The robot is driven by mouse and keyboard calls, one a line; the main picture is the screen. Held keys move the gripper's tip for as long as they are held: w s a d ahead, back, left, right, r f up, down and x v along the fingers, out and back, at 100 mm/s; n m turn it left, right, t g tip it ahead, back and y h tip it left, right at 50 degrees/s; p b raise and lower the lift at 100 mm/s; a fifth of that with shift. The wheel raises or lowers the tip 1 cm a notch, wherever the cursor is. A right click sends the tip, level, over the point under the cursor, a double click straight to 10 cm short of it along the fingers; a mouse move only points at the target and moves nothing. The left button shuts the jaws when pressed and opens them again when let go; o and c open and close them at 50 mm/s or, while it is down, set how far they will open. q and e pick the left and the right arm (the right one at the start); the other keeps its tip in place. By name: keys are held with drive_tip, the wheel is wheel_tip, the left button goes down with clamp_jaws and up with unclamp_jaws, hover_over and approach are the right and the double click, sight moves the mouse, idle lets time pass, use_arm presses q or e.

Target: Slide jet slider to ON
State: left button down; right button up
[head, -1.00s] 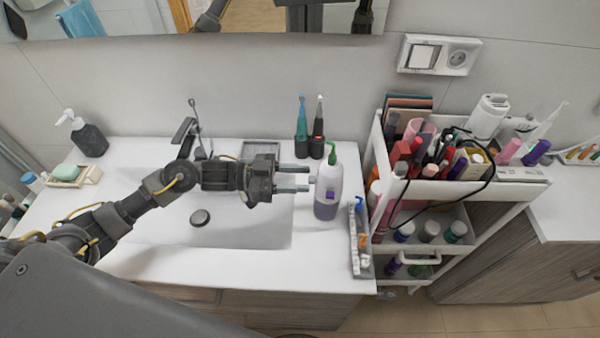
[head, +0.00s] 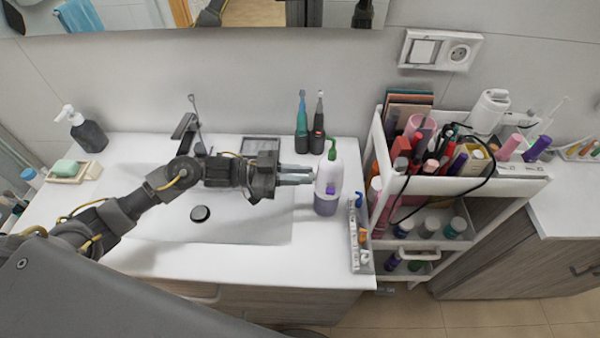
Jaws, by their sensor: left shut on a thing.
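A white oral-jet bottle (head: 328,168) with a green nozzle, a purple button on its front and a grey-purple lower part stands upright on the counter, right of the sink. My left gripper (head: 308,175) comes in from the left, level with the bottle's upper body. Its fingers are closed together at the bottle's left side, shut on a small part there. That part, at the place of the jet slider, is hidden by the fingertips, so its position cannot be read. My right gripper is not in view.
Two electric toothbrushes (head: 310,138) stand just behind the bottle. A narrow tray of small items (head: 358,238) lies at its front right. A crowded white cart (head: 470,185) stands further right. The sink (head: 240,225) is below my left arm.

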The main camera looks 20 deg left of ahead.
use_arm(q)
drive_tip(key=shift+f, duration=0.8)
drive_tip(key=c, duration=1.3)
unclamp_jaws()
drive_tip(key=shift+a, duration=0.1)
drive_tip(key=b+v, duration=0.4)
drive_tip(key=v, duration=0.6)
drive_tip(key=shift+a, duration=0.35)
